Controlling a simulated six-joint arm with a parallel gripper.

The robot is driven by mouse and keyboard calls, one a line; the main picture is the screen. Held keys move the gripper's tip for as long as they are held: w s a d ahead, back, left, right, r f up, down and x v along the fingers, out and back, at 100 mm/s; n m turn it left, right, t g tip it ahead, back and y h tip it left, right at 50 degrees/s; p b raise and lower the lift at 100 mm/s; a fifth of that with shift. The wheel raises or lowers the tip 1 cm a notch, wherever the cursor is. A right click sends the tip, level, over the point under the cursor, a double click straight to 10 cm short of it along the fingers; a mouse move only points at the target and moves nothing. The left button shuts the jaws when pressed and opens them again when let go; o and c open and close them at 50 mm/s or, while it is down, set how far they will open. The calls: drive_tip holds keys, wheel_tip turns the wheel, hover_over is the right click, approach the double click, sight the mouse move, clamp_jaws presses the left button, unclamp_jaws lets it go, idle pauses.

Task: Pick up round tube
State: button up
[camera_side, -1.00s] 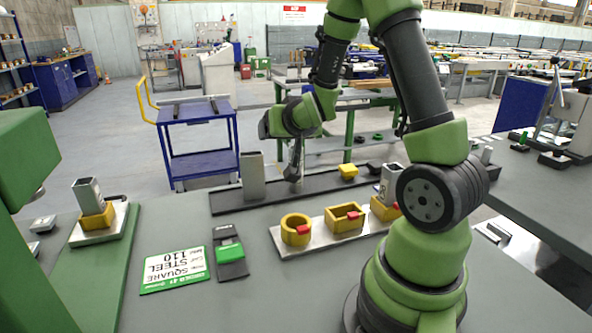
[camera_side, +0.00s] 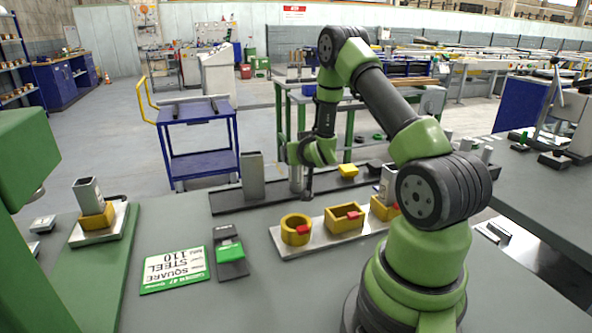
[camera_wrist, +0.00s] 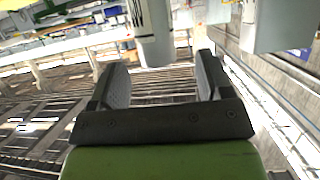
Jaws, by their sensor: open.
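The round tube (camera_side: 296,180), a silver-grey upright cylinder, stands on the dark rail (camera_side: 228,203) in the side view, partly hidden by my gripper.
A metal plate (camera_side: 290,251) in front carries a round yellow holder (camera_side: 296,230), a square yellow holder (camera_side: 344,218) and another yellow holder (camera_side: 384,209) with a square tube. A sign card (camera_side: 175,269) lies front left.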

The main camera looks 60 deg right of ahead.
drive_tip(key=shift+x, duration=2.1)
drive_tip(key=shift+s+d, duration=0.1)
drive_tip(key=c, duration=1.3)
